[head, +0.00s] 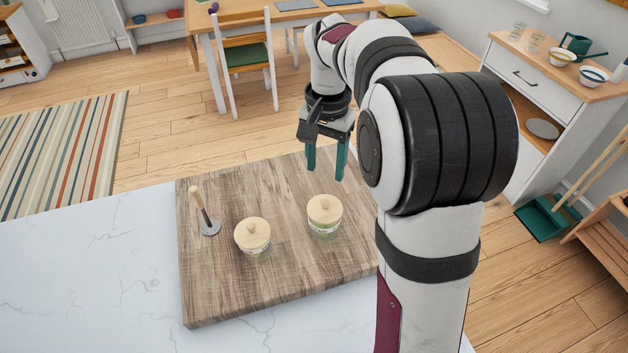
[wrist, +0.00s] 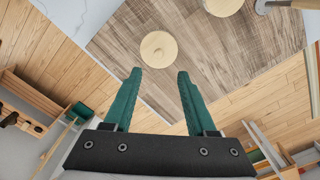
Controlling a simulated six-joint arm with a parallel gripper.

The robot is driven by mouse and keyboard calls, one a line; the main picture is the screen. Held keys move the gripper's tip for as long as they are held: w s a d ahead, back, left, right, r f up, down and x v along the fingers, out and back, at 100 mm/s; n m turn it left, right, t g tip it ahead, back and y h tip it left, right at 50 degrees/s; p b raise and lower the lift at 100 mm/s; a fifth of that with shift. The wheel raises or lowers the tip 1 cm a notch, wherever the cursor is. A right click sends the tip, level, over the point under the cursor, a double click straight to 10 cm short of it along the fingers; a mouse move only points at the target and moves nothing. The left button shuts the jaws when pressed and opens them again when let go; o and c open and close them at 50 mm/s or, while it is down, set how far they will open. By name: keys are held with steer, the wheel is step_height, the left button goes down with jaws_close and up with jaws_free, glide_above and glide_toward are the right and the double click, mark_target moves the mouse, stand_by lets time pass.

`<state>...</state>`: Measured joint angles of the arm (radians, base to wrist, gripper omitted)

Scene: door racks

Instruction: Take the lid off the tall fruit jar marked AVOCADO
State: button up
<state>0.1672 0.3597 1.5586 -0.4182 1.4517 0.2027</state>
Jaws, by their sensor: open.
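Two jars with pale round wooden lids and small knobs stand upright on a wooden board. The right jar (head: 325,231) has its lid (head: 324,208) on; this lid also shows in the wrist view (wrist: 158,49). The left jar (head: 254,250) has its lid (head: 252,233) on, partly cut off at the top of the wrist view (wrist: 222,4). Both have printed labels, too small to read surely, so I cannot tell which is AVOCADO. My gripper (head: 326,173) is open and empty, pointing down, above and beyond the right jar. Its green fingers (wrist: 159,75) touch nothing.
The wooden board (head: 215,285) lies on a white marble counter (head: 90,270). A tool with a wooden handle and grey round base (head: 208,226) stands left of the jars. The board's front and right are clear. A table and chair (head: 245,60) stand farther back.

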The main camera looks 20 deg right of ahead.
mark_target(325, 200)
step_height(325, 200, down, 10)
steer(key=shift+d+r, duration=0.1)
steer(key=shift+r, duration=0.1)
jaws_close()
